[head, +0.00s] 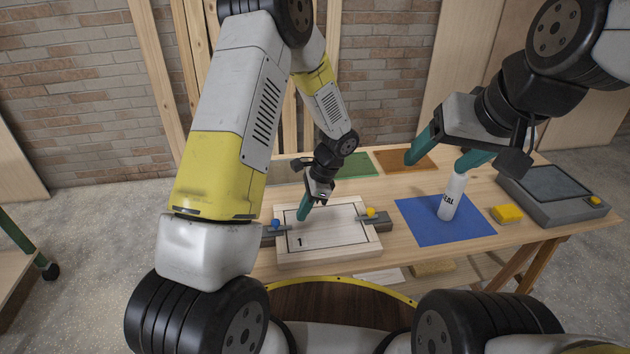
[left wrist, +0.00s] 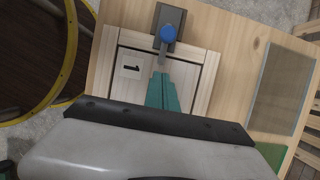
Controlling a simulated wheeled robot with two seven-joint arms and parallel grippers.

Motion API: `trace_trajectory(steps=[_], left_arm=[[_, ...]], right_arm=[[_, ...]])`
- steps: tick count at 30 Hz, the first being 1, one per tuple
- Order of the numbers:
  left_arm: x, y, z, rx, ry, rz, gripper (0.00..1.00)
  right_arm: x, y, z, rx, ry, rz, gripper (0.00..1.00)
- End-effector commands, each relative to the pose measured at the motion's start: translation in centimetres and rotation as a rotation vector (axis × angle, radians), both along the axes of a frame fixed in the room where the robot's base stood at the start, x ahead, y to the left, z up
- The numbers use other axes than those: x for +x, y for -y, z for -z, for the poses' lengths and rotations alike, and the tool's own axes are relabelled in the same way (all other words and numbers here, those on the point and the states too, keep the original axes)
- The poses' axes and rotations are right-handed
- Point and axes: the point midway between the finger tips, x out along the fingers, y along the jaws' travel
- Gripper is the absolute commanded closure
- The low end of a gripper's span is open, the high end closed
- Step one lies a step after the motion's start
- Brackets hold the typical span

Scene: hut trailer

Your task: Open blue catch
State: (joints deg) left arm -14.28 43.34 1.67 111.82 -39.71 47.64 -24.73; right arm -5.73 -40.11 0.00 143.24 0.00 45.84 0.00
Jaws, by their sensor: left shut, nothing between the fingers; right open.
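The blue catch (head: 276,224) is a blue knob on a grey latch at the left edge of a white framed panel (head: 330,259) marked "1". In the left wrist view the blue knob (left wrist: 168,33) sits on its grey bar, which reaches over the panel's frame. My left gripper (head: 303,214) is shut and empty over the panel, right of the blue catch. In the left wrist view its green fingertips (left wrist: 162,78) are together, pointing at the catch and apart from the knob. My right gripper (head: 436,158) is open, above the table near a white bottle (head: 453,196).
A yellow-knobbed catch (head: 371,212) is on the panel's right edge. The bottle stands on a blue mat (head: 418,222). A yellow sponge (head: 507,214) and a grey box (head: 552,204) are at the right. Green (head: 353,166) and orange mats (head: 393,160) lie at the back.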

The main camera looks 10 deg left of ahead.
Motion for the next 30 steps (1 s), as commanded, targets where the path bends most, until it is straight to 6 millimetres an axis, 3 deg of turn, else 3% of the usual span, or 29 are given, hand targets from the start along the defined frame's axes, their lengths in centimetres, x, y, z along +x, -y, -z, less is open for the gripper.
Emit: trace_trajectory(steps=[1,7,23,30], left_arm=[[-0.2,-0.4,1.0,0.001,-0.004,-0.001,1.0],[-0.9,-3.2,0.8,0.0,0.0,-0.003,1.0],[-1.2,-4.2,0.8,0.0,0.0,0.0,1.0],[-2.1,-7.3,0.7,0.001,0.0,-0.004,1.0]], right_arm=[[0.0,0.0,0.0,0.0,0.0,0.0,0.3],[0.0,0.0,0.0,0.0,0.0,0.0,0.3],[0.0,0.0,0.0,0.0,0.0,0.0,0.3],[0.0,0.0,0.0,0.0,0.0,0.0,0.3]])
